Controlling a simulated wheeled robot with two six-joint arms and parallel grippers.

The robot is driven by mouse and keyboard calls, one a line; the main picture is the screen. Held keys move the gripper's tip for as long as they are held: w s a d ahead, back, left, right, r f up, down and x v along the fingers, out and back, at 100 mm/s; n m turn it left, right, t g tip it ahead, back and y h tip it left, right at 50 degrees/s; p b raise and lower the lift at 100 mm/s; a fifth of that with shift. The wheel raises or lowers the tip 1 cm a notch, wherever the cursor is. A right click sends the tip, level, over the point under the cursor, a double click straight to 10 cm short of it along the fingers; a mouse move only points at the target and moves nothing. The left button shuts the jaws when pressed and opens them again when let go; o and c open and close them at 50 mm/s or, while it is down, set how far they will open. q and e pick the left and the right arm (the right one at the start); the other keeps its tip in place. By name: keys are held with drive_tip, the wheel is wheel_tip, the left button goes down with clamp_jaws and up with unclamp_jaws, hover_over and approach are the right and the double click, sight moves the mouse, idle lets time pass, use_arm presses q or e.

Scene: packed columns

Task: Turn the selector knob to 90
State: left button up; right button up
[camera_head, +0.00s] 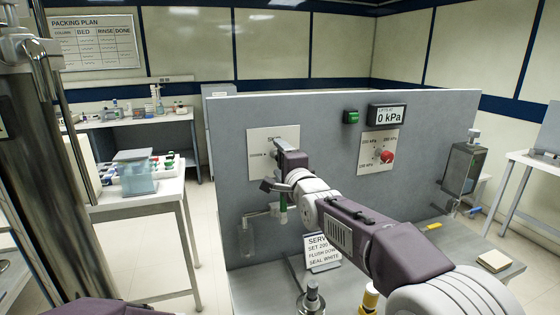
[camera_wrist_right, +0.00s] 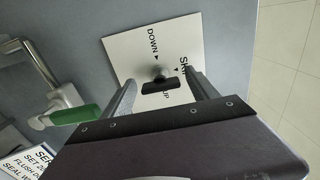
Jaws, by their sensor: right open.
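The selector knob (camera_wrist_right: 160,74) is a dark knob with a black bar-shaped grip on a white plate (camera_wrist_right: 130,42) in the right wrist view. The plate reads DOWN, UP and a partly covered word that looks like SHUT. In the head view the plate (camera_head: 258,137) is on the grey panel, its right part hidden by my right gripper (camera_head: 276,165). In the wrist view the right gripper's fingers are apart, one on each side of the knob. Contact with the knob cannot be told. My left gripper is not in view.
The upright grey panel (camera_head: 230,110) also carries a red knob (camera_head: 386,157) with kPa marks, a green button (camera_head: 351,117) and a 0 kPa display (camera_head: 388,116). A service sign (camera_head: 321,250) stands below my arm. A green-bodied fitting (camera_wrist_right: 76,114) sits beside the plate.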

drive_tip(key=shift+s, duration=0.25)
drive_tip(key=b+v, duration=0.2)
drive_tip(key=v, duration=0.6)
drive_tip(key=shift+s+d, duration=0.2)
drive_tip(key=shift+s, duration=0.1)
drive_tip(key=shift+r, duration=0.1)
drive_tip(key=w+d+f+m+h+p, duration=0.1)
drive_tip(key=w+d+h+p, duration=0.1)
drive_tip(key=d+p, duration=0.25)
drive_tip(key=s+d+f+g+h+p, duration=0.1)
drive_tip(key=s+d+f+g, duration=0.1)
drive_tip(key=f, duration=0.3)
drive_tip(key=s+d+f+n+g+h, duration=0.1)
drive_tip(key=d+f+g, duration=0.1)
drive_tip(key=d+f, duration=0.15)
drive_tip(key=s+d+f+g+h+p, duration=0.1)
drive_tip(key=s+d+f+g, duration=0.1)
drive_tip(key=f, duration=0.4)
drive_tip(key=s+d+f+n+g, duration=0.1)
drive_tip(key=s+f+n+g, duration=0.4)
drive_tip(key=s, duration=0.6)
drive_tip(key=s+d+f+n+g, duration=0.1)
drive_tip(key=s+f+n+g, duration=0.4)
drive_tip(key=s+f+n, duration=0.4)
wheel_tip(320, 180, down, 4)
drive_tip(key=s+p, duration=0.1)
drive_tip(key=s, duration=0.2)
drive_tip(key=shift+d+r, duration=0.2)
drive_tip(key=shift+d, duration=0.2)
